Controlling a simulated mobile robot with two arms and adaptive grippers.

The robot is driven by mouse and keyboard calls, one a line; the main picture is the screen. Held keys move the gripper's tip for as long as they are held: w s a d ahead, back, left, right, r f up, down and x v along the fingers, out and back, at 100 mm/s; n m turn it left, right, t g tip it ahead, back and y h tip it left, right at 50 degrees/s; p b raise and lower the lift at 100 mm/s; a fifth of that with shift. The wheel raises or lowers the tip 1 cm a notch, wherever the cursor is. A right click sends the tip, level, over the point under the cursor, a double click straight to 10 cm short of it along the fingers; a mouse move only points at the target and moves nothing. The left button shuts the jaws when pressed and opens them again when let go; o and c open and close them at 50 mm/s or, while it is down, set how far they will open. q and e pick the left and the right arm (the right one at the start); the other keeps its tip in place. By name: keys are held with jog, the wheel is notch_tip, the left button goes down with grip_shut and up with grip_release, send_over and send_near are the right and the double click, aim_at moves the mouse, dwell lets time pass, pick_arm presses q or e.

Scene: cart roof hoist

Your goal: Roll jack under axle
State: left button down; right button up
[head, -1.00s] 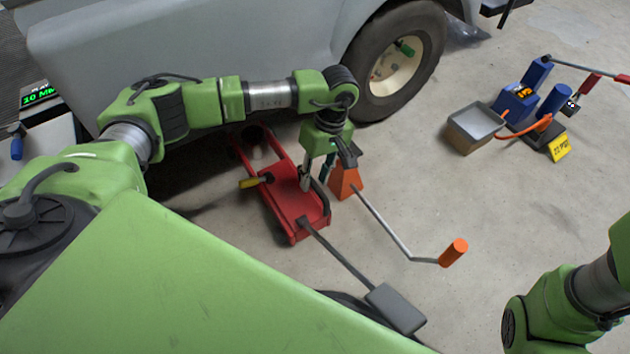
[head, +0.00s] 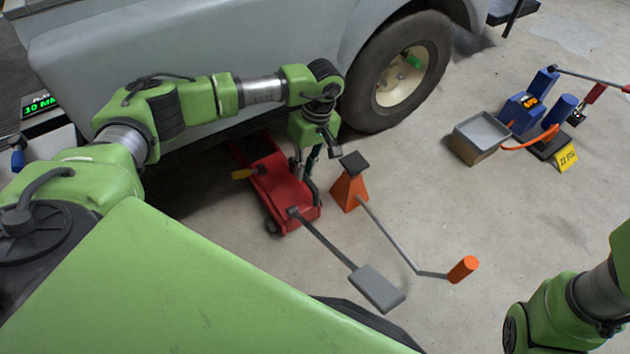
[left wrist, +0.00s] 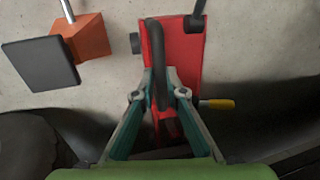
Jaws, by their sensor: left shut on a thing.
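The red floor jack (head: 268,172) lies on the floor beside the grey cart, its far end at or under the cart body's edge. Its grey lever with a flat pad (head: 377,289) points toward me. A yellow grip (head: 243,174) sticks out on its left. My left gripper (head: 307,170) is over the jack, shut on its black carry handle (left wrist: 153,45); the left wrist view shows the fingers (left wrist: 158,90) either side of it. The cart's wheel (head: 398,75) stands to the right, behind the jack. I cannot make out the axle. My right gripper is out of view.
An orange stand (head: 349,191) with a crank and orange grip (head: 463,269) stands close right of the jack. A grey tray (head: 482,132), blue pump unit (head: 521,110) and yellow tag (head: 566,158) are at right.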

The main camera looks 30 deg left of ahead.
pick_arm(q)
jog(key=shift+w+a, duration=0.45)
jog(key=shift+a, duration=0.35)
jog(key=shift+w+a+r, duration=0.1)
jog(key=shift+w+a, duration=0.05)
jog(key=shift+a, duration=0.05)
jog(key=c, duration=2)
grip_release()
jog(key=shift+c, duration=0.2)
jog(key=shift+d, duration=0.1)
notch_tip(320, 180, up, 12)
jog(key=w+d, duration=0.1)
jog(key=shift+w, duration=0.4)
jog(key=shift+d+f, duration=0.15)
jog(key=shift+f, duration=0.05)
